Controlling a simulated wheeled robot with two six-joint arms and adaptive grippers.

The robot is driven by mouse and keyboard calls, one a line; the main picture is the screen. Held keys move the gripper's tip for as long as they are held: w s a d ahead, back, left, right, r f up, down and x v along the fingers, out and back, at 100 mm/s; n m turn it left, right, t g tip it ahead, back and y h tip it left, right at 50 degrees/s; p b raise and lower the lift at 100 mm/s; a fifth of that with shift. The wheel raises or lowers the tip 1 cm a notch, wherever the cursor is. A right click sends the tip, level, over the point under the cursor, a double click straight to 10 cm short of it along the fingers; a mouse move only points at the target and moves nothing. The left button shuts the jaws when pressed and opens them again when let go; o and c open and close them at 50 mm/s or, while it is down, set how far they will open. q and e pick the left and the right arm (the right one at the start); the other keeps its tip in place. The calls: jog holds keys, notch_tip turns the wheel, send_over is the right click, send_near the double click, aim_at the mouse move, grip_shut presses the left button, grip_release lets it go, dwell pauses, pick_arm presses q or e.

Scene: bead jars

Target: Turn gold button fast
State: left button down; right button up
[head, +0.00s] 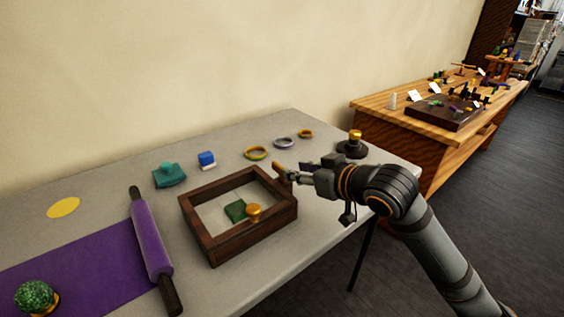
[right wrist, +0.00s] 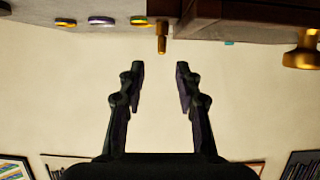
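A gold peg (head: 279,168) stands at the far right corner of a dark wooden frame (head: 228,247); it also shows in the right wrist view (right wrist: 162,38). A round gold knob (head: 254,210) sits inside the frame beside a green block (head: 235,211). Another gold knob (head: 355,135) tops a dark round base at the back right. Which is the gold button, I cannot tell. My right gripper (head: 297,173) is at the frame's right corner, close to the peg. In the right wrist view its fingers (right wrist: 159,75) are open with nothing between them. My left gripper is out of view.
Three rings (head: 284,142) lie behind the frame. A teal piece (head: 168,175) and a blue block (head: 206,158) are at the back left. A wooden bench (head: 385,128) stands beyond.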

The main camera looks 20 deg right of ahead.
aim_at(282, 168)
jog(key=x, duration=0.5)
jog(key=shift+w+a+f, duration=0.2)
jog(key=shift+w+f, duration=0.05)
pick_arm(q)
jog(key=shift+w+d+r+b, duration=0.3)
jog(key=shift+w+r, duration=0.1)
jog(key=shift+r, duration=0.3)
pick_arm(e)
jog(key=shift+w+a+f, duration=0.2)
jog(key=shift+w+f, duration=0.05)
jog(key=shift+w, duration=0.4)
grip_shut()
